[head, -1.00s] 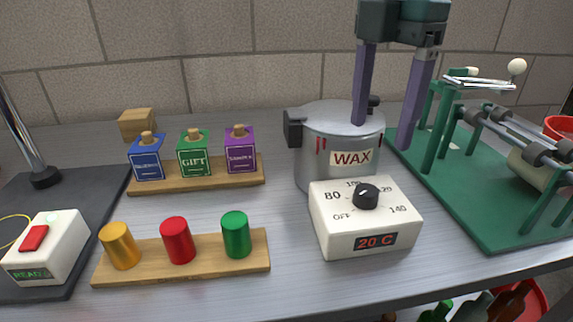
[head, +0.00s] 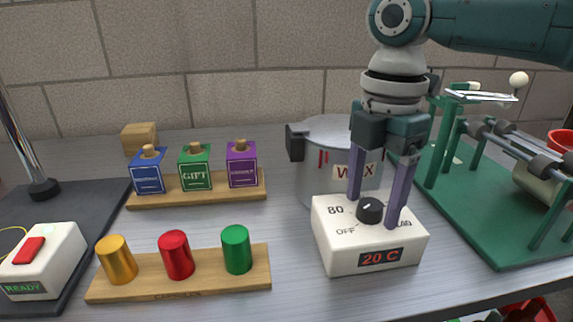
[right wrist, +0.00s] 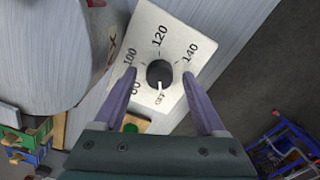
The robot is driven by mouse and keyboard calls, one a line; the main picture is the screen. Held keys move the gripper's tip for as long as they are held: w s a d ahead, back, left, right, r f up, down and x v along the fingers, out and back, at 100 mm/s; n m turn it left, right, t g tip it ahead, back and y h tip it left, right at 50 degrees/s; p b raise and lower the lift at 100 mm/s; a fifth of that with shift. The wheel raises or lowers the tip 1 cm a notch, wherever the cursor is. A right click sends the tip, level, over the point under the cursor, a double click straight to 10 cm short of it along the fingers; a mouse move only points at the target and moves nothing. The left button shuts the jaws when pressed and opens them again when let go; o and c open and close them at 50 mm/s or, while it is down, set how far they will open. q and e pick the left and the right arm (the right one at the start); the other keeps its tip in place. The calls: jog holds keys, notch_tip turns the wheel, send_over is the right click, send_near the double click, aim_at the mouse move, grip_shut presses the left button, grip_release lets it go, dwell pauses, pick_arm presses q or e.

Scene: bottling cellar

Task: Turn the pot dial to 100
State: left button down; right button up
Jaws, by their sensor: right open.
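The pot dial is a black knob (head: 370,210) on top of a white control box (head: 345,257) whose display reads 20 C. In the right wrist view the knob (right wrist: 160,74) has its white pointer toward OFF, with 100, 120 and 140 marked around it. My right gripper (head: 373,208) is open, one purple finger on each side of the knob, above the box. Whether the fingers touch the knob cannot be told. The grey wax pot (head: 312,175) stands behind the box, its label partly hidden by a finger. My left gripper is not in view.
A green metal stand with rollers (head: 470,215) is close on the right. Wooden racks with small labelled blocks (head: 193,168) and coloured cylinders (head: 175,256) stand on the left. A white box with a red button (head: 45,262) is far left.

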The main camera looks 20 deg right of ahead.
grip_shut()
dwell(0.4)
jog(key=shift+r, duration=0.1)
